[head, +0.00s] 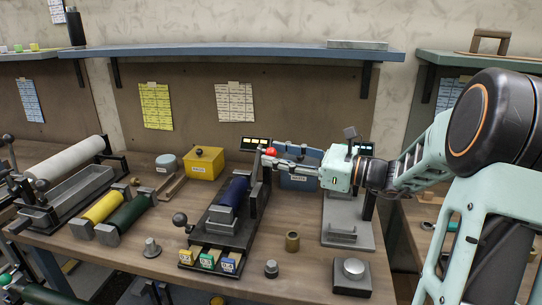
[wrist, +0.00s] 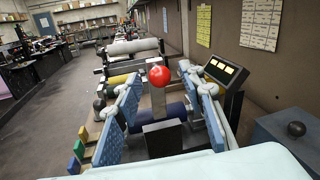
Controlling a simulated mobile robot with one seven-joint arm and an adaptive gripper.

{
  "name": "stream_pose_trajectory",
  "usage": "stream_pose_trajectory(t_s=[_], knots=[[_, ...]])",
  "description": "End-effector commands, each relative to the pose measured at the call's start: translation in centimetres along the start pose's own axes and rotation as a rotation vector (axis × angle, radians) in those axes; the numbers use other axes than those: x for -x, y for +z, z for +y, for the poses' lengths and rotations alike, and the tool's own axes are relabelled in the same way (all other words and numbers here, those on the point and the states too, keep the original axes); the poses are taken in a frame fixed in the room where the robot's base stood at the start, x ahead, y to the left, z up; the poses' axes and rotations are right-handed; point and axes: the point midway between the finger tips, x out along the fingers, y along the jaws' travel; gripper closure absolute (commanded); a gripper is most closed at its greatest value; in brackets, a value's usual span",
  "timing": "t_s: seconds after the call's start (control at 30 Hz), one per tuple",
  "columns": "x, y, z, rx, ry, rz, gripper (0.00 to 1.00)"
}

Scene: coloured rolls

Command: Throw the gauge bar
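The gauge bar is a grey upright lever (wrist: 158,100) with a red ball (wrist: 159,76) on top. It rises behind the blue roll (wrist: 165,113) of the middle machine. In the head view the red ball (head: 270,152) shows just beyond my fingertips. My gripper (head: 282,163) reaches in from the right. In the wrist view its two blue-padded fingers (wrist: 163,88) are spread, one on each side of the lever and ball, with visible space between. The lever's lower part is hidden by the roll and a grey block.
A lit display (head: 256,143) stands beside the lever. A yellow box (head: 204,163) and a blue bin (head: 298,181) sit behind. Yellow, green and blue labelled blocks (head: 208,260) line the machine's front. Yellow and green rolls (head: 126,215) lie left. A blue shelf (head: 230,50) hangs above.

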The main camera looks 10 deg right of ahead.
Motion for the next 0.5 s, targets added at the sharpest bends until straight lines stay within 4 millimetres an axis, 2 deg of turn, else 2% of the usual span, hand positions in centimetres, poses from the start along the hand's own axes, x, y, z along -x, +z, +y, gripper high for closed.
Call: stream_pose_trajectory(t_s=[0.1,0.2,0.5], knots=[[-1.4,-0.1,0.1,0.0,0.002,0.0,0.63],[-1.9,-0.1,0.0,0.0,0.0,0.001,0.63],[-2.1,0.0,0.0,0.0,0.0,0.001,0.63]])
